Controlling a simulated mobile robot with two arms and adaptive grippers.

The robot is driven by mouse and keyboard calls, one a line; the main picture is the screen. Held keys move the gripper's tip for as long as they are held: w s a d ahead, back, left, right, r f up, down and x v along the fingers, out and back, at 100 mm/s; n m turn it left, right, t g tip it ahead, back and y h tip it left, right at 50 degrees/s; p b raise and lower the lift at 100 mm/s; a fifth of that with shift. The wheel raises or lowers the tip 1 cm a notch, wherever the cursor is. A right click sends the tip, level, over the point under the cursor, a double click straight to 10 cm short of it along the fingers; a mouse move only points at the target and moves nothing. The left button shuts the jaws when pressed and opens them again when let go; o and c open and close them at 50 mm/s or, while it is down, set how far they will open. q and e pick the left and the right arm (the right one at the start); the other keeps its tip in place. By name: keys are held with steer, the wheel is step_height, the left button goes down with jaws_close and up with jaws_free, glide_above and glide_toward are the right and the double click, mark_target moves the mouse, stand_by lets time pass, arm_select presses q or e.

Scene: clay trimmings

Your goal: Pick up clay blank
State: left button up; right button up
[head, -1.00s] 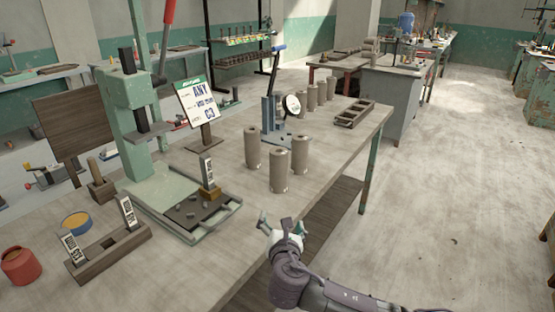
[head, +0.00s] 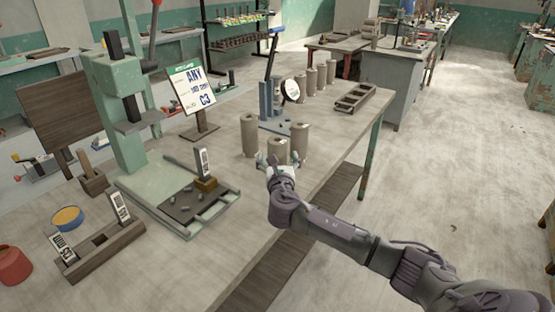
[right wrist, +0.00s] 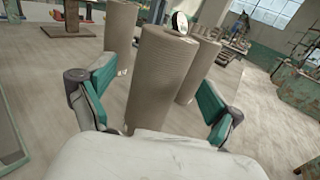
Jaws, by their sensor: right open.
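Three brown-grey clay blanks, upright cylinders, stand in a close group on the bench (head: 232,268): a left one (head: 249,133), a right one (head: 300,138) and a front one (head: 277,147). My right gripper (head: 279,159) is open at the front blank, one finger on each side of it, and hides its lower part. In the right wrist view the front blank (right wrist: 160,75) stands upright between the spread teal-padded fingers (right wrist: 156,84), with a gap visible at both sides. The other two blanks stand behind it. My left gripper is not in view.
Several more blanks (head: 310,80) stand farther back, near a dark wooden rack (head: 355,97). A blue lever tool (head: 270,100) is behind the group. A green press (head: 122,120), a sign (head: 196,90) and a tray (head: 185,203) are left.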

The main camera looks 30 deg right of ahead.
steer(key=x, duration=0.3)
steer(key=shift+f, duration=0.1)
steer(key=shift+w+d, duration=0.15)
steer(key=shift+w, duration=0.05)
steer(key=shift+c, duration=0.2)
steer(key=c, duration=1.6)
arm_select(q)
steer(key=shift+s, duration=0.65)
arm_select(e)
jaws_close()
